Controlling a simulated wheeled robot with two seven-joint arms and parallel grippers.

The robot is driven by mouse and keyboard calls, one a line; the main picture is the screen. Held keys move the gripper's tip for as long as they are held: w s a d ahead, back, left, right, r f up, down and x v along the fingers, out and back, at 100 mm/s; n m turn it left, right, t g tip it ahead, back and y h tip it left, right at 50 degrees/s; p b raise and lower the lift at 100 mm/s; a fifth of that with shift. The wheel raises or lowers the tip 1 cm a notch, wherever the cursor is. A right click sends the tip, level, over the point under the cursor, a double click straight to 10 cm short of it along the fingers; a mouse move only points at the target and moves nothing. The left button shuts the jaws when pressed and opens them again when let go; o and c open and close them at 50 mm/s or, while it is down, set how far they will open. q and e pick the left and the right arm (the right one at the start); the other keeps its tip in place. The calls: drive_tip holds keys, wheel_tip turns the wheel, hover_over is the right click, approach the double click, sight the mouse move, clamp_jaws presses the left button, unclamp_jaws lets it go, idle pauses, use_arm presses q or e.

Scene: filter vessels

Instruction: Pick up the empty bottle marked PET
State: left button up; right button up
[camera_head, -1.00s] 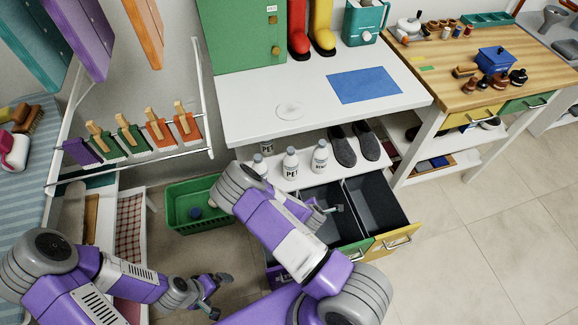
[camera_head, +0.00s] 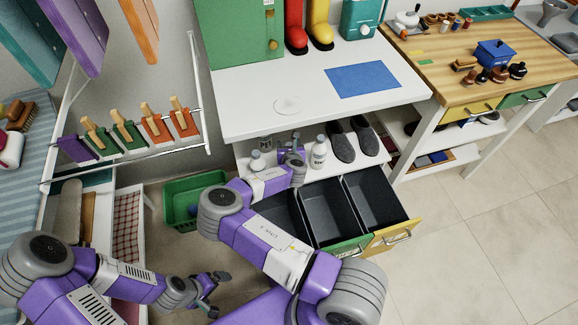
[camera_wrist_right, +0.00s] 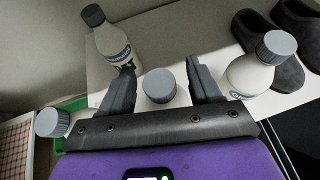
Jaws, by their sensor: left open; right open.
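White bottles with grey caps stand on the low shelf (camera_head: 288,179). In the earlier head frame the middle front bottle reads PET; my right gripper now mostly hides it in that view. In the right wrist view a grey cap (camera_wrist_right: 159,86) shows between the open fingers of my right gripper (camera_wrist_right: 162,82); its label is hidden. Another bottle (camera_wrist_right: 112,42) stands behind, a third (camera_wrist_right: 249,74) to the right, and a cap (camera_wrist_right: 52,122) shows at left. In the head view the right gripper (camera_head: 291,146) is at the bottles. My left gripper (camera_head: 214,290) is open and empty, low at left.
Grey slippers (camera_head: 353,140) lie right of the bottles. The white worktop (camera_head: 310,95) overhangs the shelf. A green basket (camera_head: 180,212) stands on the floor at left.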

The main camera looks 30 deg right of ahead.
drive_tip(key=shift+x, duration=0.8)
drive_tip(key=shift+c, duration=0.3)
clamp_jaws()
drive_tip(key=shift+r, duration=0.1)
